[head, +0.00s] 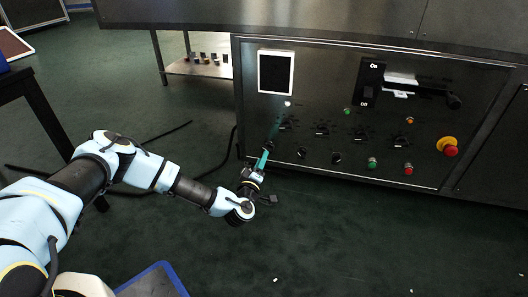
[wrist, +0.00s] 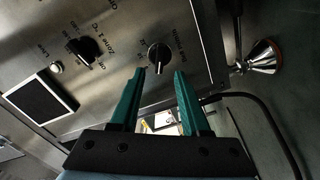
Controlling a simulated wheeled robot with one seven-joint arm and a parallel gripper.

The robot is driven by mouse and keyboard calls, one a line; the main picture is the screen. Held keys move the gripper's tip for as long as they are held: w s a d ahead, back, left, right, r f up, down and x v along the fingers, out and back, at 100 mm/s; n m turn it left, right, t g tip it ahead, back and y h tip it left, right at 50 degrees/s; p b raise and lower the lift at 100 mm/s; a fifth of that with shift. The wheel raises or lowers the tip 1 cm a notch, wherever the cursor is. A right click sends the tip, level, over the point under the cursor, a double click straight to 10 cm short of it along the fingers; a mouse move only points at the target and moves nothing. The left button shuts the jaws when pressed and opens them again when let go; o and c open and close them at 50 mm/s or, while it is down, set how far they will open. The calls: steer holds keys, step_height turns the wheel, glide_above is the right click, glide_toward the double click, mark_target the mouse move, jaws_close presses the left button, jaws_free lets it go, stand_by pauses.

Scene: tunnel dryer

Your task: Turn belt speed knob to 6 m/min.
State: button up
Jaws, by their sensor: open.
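A round black knob (wrist: 159,56) with a pale pointer mark sits on the metal control panel in the wrist view. It lies just beyond and between my fingertips, and its small label and dial numbers are too blurred to read surely. My gripper (wrist: 158,72) has two teal fingers, spread apart with nothing between them. I cannot tell whether they touch the knob. In the head view my gripper (head: 265,157) is at the lower left of the panel, and its fingers hide that corner. A second black knob (wrist: 86,50), labelled Zone 1 °C, is to the left in the wrist view.
The panel (head: 325,80) also carries a dark screen (head: 276,72), a row of knobs, a lever switch (head: 372,82), green and red buttons and a yellow-red emergency stop (head: 449,147). A metal foot (wrist: 262,58) stands right of the panel. Open floor lies in front.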

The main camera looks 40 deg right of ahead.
steer(key=p+v, duration=0.1)
steer(key=v, duration=0.5)
steer(key=shift+p, duration=0.35)
steer(key=shift+a, duration=0.15)
steer(key=w+a+r+m+g+y+p, duration=0.3)
steer(key=w+a+r+m+g+y, duration=0.25)
steer(key=w+a+r+m, duration=0.5)
steer(key=a+r+n+y+p, duration=0.1)
steer(key=a+r+n+y, duration=0.15)
steer(key=a+r, duration=0.55)
steer(key=a+r+n+g+y+p, duration=0.1)
steer(key=a+r+y, duration=0.25)
steer(key=a, duration=0.95)
steer(key=a+r+n+y+p, duration=0.1)
steer(key=a+r+n+y, duration=0.15)
steer(key=a+r, duration=0.55)
steer(key=s+a+r+n+g, duration=0.25)
steer(key=s+a+r, duration=0.25)
steer(key=s+a, duration=0.4)
step_height(320, 180, up, 38)
steer(key=w+p, duration=0.1)
steer(key=p, duration=3.7)
steer(key=shift+w+a+t+y, duration=0.25)
steer(key=shift+w+t+y, duration=0.15)
steer(key=shift+r, duration=0.1)
